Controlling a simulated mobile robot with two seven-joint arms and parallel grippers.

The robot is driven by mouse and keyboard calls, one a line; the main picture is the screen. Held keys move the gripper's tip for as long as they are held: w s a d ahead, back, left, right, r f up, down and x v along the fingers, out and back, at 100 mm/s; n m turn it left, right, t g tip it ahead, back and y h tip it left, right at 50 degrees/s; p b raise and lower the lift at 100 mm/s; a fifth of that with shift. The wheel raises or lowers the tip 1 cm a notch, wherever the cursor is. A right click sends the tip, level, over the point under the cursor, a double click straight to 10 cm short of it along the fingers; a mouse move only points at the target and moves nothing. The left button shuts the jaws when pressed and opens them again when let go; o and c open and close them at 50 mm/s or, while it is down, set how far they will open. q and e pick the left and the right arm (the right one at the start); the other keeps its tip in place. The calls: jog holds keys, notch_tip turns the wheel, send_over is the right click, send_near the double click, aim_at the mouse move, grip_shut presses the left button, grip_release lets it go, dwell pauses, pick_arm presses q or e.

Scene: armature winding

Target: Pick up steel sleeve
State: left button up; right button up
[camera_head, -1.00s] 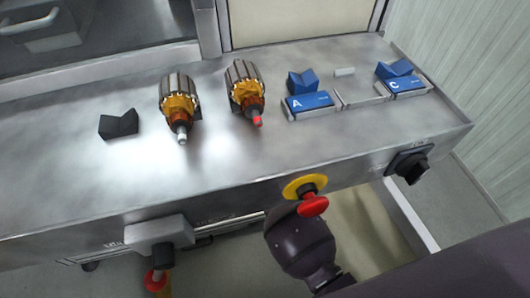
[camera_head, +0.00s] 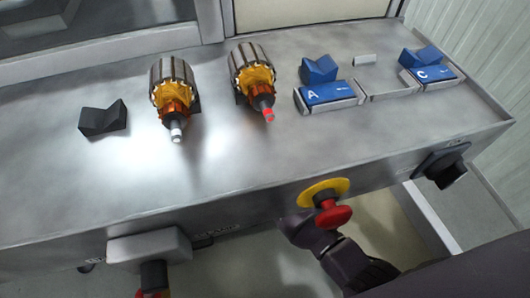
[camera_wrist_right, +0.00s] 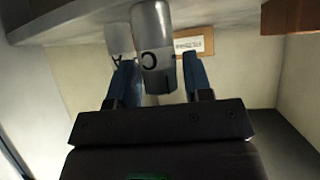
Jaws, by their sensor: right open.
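A small pale grey cylinder (camera_head: 364,59), which looks like the steel sleeve, lies on the steel bench between the blue A block (camera_head: 328,94) and the blue C block (camera_head: 428,76). My right gripper (camera_wrist_right: 157,66) shows only in the right wrist view, with its two blue fingers apart. A grey rounded cylindrical part (camera_wrist_right: 153,45) marked C appears between or beyond these fingers; I see no contact, and cannot tell its depth. In the head view, a dark link of mine is below the bench front, away from the cylinder. My left gripper is not in view.
Two copper-wound armatures (camera_head: 174,98) (camera_head: 252,82) and a black V-block (camera_head: 103,118) stand on the bench. A red emergency button (camera_head: 333,215) on a yellow plate and a black rotary knob (camera_head: 441,165) project from the front edge.

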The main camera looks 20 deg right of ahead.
jog(key=shift+w, duration=0.1)
jog(key=c, duration=0.7)
jog(key=shift+r, duration=0.1)
